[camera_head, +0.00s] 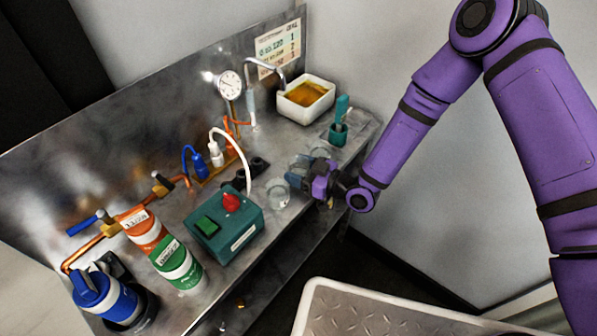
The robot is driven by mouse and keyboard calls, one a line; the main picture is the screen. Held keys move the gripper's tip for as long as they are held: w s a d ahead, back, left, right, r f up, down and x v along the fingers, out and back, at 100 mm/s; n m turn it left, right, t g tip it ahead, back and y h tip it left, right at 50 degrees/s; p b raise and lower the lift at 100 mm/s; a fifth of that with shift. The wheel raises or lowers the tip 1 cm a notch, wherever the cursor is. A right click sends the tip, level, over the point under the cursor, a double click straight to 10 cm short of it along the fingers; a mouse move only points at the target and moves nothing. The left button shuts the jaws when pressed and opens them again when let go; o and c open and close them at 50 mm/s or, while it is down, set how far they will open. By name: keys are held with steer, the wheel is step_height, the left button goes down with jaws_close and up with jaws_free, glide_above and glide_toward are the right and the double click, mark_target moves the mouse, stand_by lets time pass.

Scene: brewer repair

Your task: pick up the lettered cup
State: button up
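A small clear glass cup (279,194) stands on the metal bench, just left of and nearer than my gripper (298,174). Another clear cup (320,153) stands just behind my gripper. No lettering can be read on either cup at this size, so I cannot tell which is the lettered one. My gripper is low over the right part of the bench, fingers pointing left among the cups. Its fingers are small and dark, and a bluish shape lies at them. I cannot see whether they are open or hold anything.
A teal box with a red knob (224,225) stands left of the cups. A teal holder (338,133) with a teal-handled tool and a white basin of amber liquid (305,98) stand behind. Pipes, a gauge (229,84) and canisters (176,264) fill the left. A tray (390,312) is in front.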

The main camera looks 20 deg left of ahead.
steer(key=shift+r, duration=0.1)
stand_by(0.3)
steer(key=shift+r, duration=0.6)
steer(key=shift+d, duration=0.25)
steer(key=f+v, duration=0.1)
steer(key=v, duration=1.6)
steer(key=shift+d, duration=0.2)
steer(key=shift+s+d, duration=0.1)
stand_by(0.6)
